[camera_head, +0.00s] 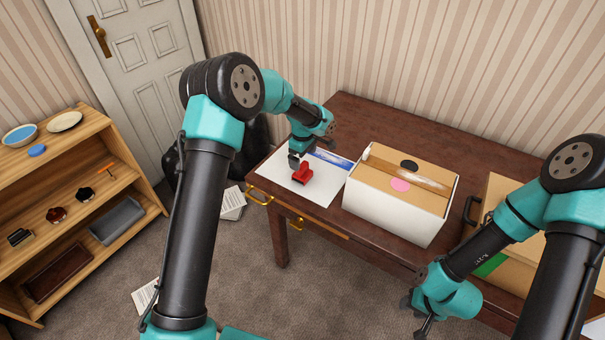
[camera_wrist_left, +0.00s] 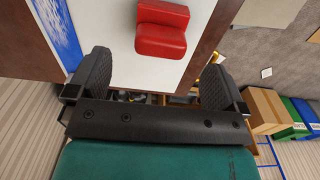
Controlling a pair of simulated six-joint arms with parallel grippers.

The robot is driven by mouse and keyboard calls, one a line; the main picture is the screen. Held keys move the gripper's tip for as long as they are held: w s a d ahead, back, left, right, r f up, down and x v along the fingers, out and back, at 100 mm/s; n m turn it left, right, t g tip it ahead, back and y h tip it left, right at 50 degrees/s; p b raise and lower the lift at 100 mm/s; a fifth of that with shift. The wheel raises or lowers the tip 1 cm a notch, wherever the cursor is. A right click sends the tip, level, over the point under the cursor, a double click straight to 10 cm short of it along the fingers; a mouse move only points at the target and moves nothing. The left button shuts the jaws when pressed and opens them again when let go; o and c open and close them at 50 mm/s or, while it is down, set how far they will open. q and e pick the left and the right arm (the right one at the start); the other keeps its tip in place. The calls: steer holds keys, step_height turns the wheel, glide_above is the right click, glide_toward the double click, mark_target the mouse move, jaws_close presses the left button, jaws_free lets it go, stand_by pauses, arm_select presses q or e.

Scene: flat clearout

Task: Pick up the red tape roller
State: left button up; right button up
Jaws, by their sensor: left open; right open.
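The red tape roller (camera_head: 303,174) lies on a white sheet (camera_head: 322,191) at the left end of the dark wooden table. In the left wrist view the red roller (camera_wrist_left: 161,29) sits ahead of the fingers, apart from them. My left gripper (camera_head: 294,160) is just beside the roller in the head view. Its two fingers (camera_wrist_left: 156,78) are spread wide with nothing between them. My right gripper (camera_head: 421,315) is low at the front of the table, away from the roller, and holds nothing that I can see.
A white box (camera_head: 396,212) with a tan top stands right of the sheet. A cardboard box (camera_head: 499,187) stands further right, partly behind my right arm. A wooden shelf (camera_head: 112,136) with dishes and small items is at the left. Papers (camera_head: 233,203) lie near the table's left end.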

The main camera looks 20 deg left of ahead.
mark_target(302, 165)
arm_select(q)
steer(key=shift+f, duration=0.85)
steer(key=shift+f, duration=2.6)
steer(key=c, duration=1.1)
